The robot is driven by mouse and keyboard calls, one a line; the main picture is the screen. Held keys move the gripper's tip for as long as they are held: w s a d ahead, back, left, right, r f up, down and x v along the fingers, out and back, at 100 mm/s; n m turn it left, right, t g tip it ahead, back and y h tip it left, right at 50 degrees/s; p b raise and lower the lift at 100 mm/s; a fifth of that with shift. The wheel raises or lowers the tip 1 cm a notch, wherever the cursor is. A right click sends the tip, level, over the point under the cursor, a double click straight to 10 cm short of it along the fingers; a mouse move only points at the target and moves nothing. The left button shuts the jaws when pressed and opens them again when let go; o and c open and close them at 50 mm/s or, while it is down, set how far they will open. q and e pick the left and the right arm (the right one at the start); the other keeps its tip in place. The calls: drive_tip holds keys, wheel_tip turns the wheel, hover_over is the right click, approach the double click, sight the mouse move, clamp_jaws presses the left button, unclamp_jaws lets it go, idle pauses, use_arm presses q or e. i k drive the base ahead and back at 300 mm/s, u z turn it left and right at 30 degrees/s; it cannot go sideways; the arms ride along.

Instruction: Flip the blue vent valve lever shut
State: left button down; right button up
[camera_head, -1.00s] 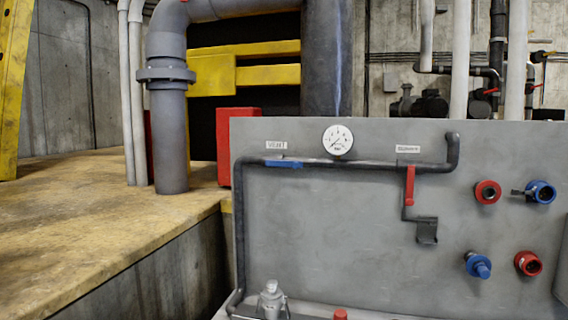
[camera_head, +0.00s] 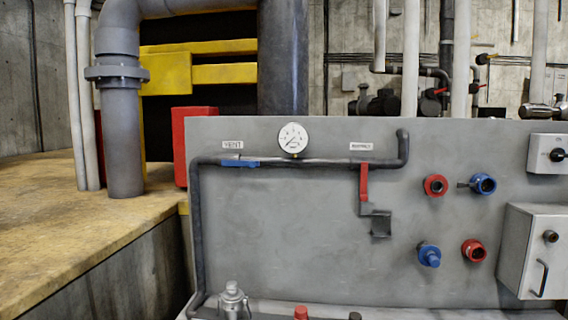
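The blue vent valve lever (camera_head: 240,163) sits on the dark horizontal pipe (camera_head: 325,162) at the upper left of the grey panel, under a white label reading VENT (camera_head: 232,145). The lever lies level, in line with the pipe. A round white pressure gauge (camera_head: 292,138) stands on the pipe just right of it. A red lever (camera_head: 364,181) hangs straight down from the same pipe further right, under a second label (camera_head: 361,146) too small to read surely. Neither of my grippers shows in the view.
The grey panel (camera_head: 290,230) carries red and blue couplings (camera_head: 435,185) at right. A grey box with a handle (camera_head: 530,250) sticks out at the far right. A metal fitting (camera_head: 232,298) and a red cap (camera_head: 301,312) stand at the bottom edge. A yellowish ledge (camera_head: 50,220) lies left.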

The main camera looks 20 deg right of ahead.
sight(250, 163)
drive_tip(key=z, duration=0.6)
drive_tip(key=i, duration=0.35)
drive_tip(key=z, duration=0.7)
drive_tip(key=i, duration=0.15)
drive_tip(key=u, duration=0.4)
drive_tip(key=k, duration=0.5)
drive_tip(key=z, duration=0.25)
drive_tip(key=i, duration=0.55)
drive_tip(key=u, duration=0.5)
